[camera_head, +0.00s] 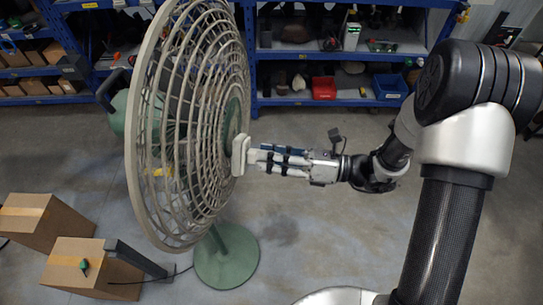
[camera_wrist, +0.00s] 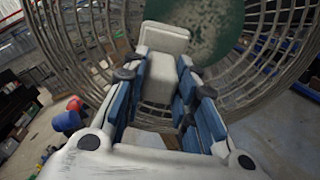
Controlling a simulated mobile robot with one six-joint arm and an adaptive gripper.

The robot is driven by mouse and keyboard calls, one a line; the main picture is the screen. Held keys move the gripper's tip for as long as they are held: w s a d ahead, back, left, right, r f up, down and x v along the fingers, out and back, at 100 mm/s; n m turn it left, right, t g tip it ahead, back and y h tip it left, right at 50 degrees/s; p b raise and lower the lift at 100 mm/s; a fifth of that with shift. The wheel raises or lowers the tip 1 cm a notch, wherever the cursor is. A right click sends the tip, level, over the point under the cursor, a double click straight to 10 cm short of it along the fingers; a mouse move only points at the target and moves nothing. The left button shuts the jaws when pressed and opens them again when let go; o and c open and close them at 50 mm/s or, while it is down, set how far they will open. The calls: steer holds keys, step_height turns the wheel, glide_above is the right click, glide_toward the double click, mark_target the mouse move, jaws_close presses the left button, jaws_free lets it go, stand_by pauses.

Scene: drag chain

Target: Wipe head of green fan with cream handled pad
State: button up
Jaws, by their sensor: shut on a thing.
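The green fan stands on a round green base (camera_head: 226,256), and its large beige cage head (camera_head: 190,120) faces right toward my arm. My gripper (camera_head: 262,158) is at the front of the cage near its middle, shut on the cream handled pad (camera_head: 240,155). The pad's flat face is turned to the cage and looks close to or touching it. In the wrist view the pad (camera_wrist: 165,38) extends ahead between my blue-padded fingers (camera_wrist: 165,100), in front of the fan's green centre (camera_wrist: 205,30). Whether it touches there I cannot tell.
Cardboard boxes (camera_head: 88,268) stand on the floor at lower left, with a dark bar (camera_head: 136,258) beside them. Blue shelves (camera_head: 345,101) with bins line the back. The floor right of the fan base is clear.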

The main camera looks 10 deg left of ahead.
mark_target(246, 143)
steer(key=shift+a, duration=0.9)
steer(key=shift+w+r+p, duration=1)
steer(key=shift+w+r, duration=0.1)
steer(key=shift+w, duration=4.75)
steer(key=shift+s+p, duration=1.3)
steer(key=shift+s, duration=4.6)
steer(key=shift+r+p, duration=0.9)
steer(key=shift+r, duration=0.15)
steer(key=w+b, duration=0.1)
steer(key=w, duration=1.1)
steer(key=shift+a, duration=0.4)
